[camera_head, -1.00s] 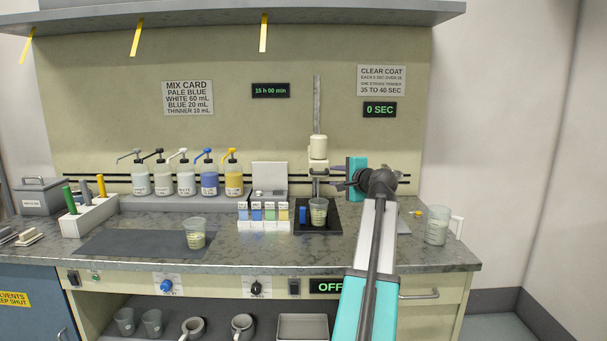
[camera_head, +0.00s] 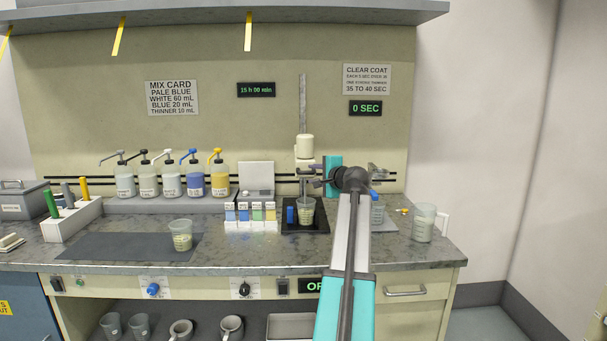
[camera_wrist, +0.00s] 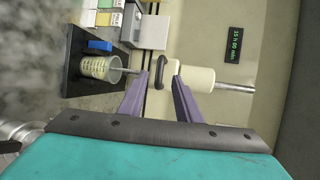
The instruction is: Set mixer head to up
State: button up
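The mixer has a cream head (camera_head: 304,147) on a vertical metal post, with a dark base (camera_head: 318,222) below. A cup of pale liquid (camera_head: 306,213) stands on the base under the head; it also shows in the wrist view (camera_wrist: 100,68). The wrist view is turned sideways and shows the cream head (camera_wrist: 198,80) with a black loop handle (camera_wrist: 159,72) at its lower end. My gripper (camera_wrist: 160,76) is open, with its two purple fingers apart and the handle seen between their tips. Contact cannot be told. In the head view my gripper (camera_head: 318,182) is just right of the mixer.
A second cup (camera_head: 180,236) stands on the dark mat. Pump bottles (camera_head: 194,180) line the back, and small labelled boxes (camera_head: 250,214) stand left of the mixer. A clear beaker (camera_head: 424,222) is at the right. The counter front is mostly clear.

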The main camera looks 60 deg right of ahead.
aim_at(305, 173)
jog(key=shift+p+x, duration=0.3)
jog(key=shift+x, duration=4)
jog(key=shift+c, duration=0.4)
